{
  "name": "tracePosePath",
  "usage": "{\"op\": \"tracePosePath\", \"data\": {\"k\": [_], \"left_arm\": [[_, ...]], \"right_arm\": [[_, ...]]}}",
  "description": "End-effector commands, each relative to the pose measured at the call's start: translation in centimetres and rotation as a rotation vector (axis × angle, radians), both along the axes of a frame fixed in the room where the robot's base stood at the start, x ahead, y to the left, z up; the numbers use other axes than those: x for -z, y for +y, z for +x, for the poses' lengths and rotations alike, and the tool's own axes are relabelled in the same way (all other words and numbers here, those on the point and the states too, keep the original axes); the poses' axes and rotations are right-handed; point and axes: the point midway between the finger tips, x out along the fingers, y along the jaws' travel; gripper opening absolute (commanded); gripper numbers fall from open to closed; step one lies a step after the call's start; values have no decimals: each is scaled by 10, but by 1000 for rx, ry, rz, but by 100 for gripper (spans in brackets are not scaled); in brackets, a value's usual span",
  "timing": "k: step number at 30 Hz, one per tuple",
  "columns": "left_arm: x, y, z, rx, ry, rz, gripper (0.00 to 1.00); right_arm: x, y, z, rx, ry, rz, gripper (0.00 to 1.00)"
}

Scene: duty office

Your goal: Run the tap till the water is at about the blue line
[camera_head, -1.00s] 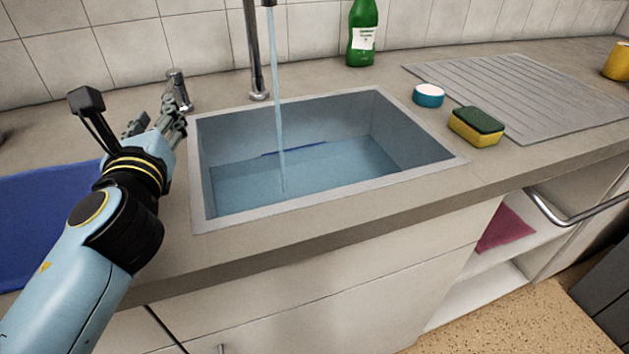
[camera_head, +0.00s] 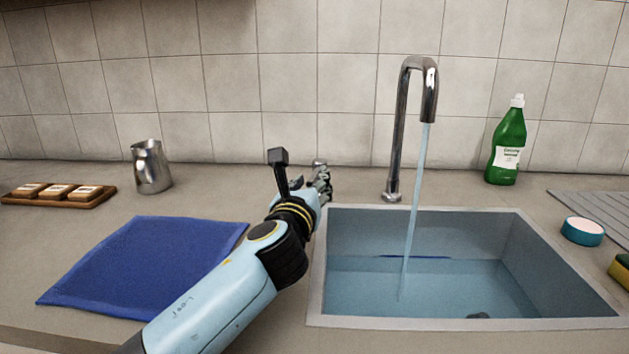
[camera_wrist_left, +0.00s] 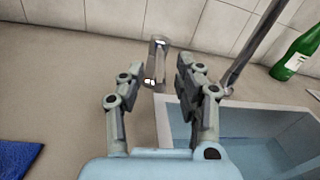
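The chrome tap spout (camera_head: 430,95) runs a thin stream of water (camera_head: 413,200) into the grey sink (camera_head: 465,322). Water (camera_head: 365,288) stands in the basin. The blue line (camera_head: 415,257) on the back wall shows right at the water's edge. My right gripper is out of view.
A blue cloth (camera_head: 150,265) lies left of my arm. Behind it stand a metal jug (camera_head: 151,168) and a wooden tray (camera_head: 100,201) with small blocks. A green bottle (camera_head: 507,145), a round blue-white tub (camera_head: 582,232) and a sponge (camera_head: 621,270) are at the right.

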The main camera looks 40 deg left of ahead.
Motion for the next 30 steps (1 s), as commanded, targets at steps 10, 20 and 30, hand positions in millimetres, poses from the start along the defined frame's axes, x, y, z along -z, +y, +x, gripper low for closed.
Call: {"op": "tracePosePath", "data": {"k": [10,20,30], "left_arm": [[1,9,19,0,0,-1,34],[1,9,19,0,0,-1,11],[0,8,19,0,0,-1,0]], "right_arm": [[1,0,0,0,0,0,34],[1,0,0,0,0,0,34],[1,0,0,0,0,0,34]]}}
